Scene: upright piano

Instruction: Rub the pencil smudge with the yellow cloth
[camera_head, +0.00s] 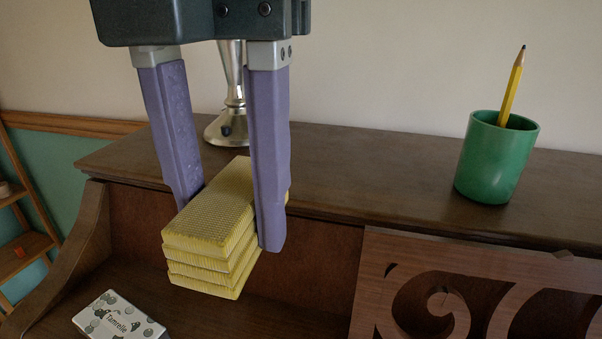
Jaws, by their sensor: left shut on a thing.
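My left gripper (230,222) comes down from the top of the view with two purple fingers. It is shut on the yellow cloth (214,221), a folded stack of several layers. The cloth is held in front of the piano's upper part, and its near end sticks out toward the camera. I cannot make out the pencil smudge in this view. My right gripper is not in view.
A green cup (490,160) holding a yellow pencil (513,88) stands on the piano top (380,175). A silver metal stand (228,127) is behind my gripper. A small printed box (118,318) lies lower left. A carved wooden panel (390,262) is lower right.

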